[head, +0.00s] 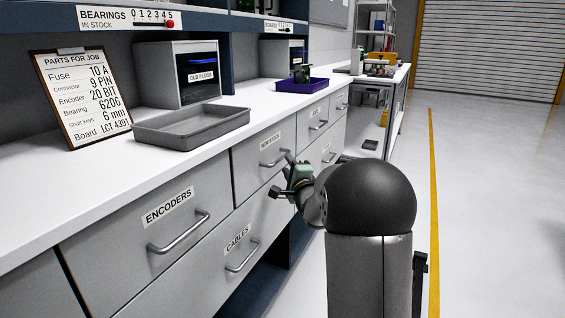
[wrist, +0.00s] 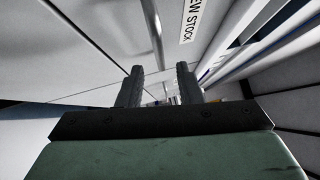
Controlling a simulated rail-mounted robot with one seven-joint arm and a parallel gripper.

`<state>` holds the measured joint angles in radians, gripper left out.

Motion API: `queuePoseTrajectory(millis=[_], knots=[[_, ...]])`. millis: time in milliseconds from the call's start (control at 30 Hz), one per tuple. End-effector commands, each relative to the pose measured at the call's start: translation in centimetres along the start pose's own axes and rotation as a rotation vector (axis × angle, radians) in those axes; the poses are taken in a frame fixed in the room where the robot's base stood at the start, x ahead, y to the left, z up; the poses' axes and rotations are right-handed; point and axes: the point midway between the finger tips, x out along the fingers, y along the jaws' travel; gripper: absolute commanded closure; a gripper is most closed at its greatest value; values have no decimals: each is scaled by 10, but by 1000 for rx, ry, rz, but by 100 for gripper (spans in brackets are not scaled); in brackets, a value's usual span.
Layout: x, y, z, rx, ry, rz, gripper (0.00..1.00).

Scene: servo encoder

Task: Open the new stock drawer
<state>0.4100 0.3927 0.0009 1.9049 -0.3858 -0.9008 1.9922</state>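The new stock drawer (head: 253,164) is a grey front below the white counter, with a "NEW STOCK" label (head: 270,142) and a bar handle (head: 275,158). It looks shut, flush with its neighbours. The label (wrist: 192,18) and the metal handle (wrist: 153,30) also show at the top of the wrist view. My gripper (head: 281,176) is close in front of this drawer, just below and right of the handle. In the wrist view its two dark fingers (wrist: 158,76) are apart with nothing held between them. The handle lies beyond the fingertips; I see no contact.
The encoders drawer (head: 150,240) and cables drawer (head: 205,268) have protruding handles to the left. A grey tray (head: 190,139) and a purple tray (head: 300,87) stand on the counter (head: 120,165). The floor right of the yellow line (head: 433,200) is clear.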

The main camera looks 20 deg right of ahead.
Motion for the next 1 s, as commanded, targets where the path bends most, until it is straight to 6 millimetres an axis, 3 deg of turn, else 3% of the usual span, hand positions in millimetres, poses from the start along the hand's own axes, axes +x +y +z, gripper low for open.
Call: queuePoseTrajectory(millis=[100,300,733,833,867,1000], knots=[[24,2,1,-1,-2,-2,68],[52,2,0,-1,-1,0,68],[61,0,0,-1,1,0,68],[61,0,0,-1,0,0,95],[61,0,0,-1,0,0,100],[61,0,0,-1,0,0,100]])
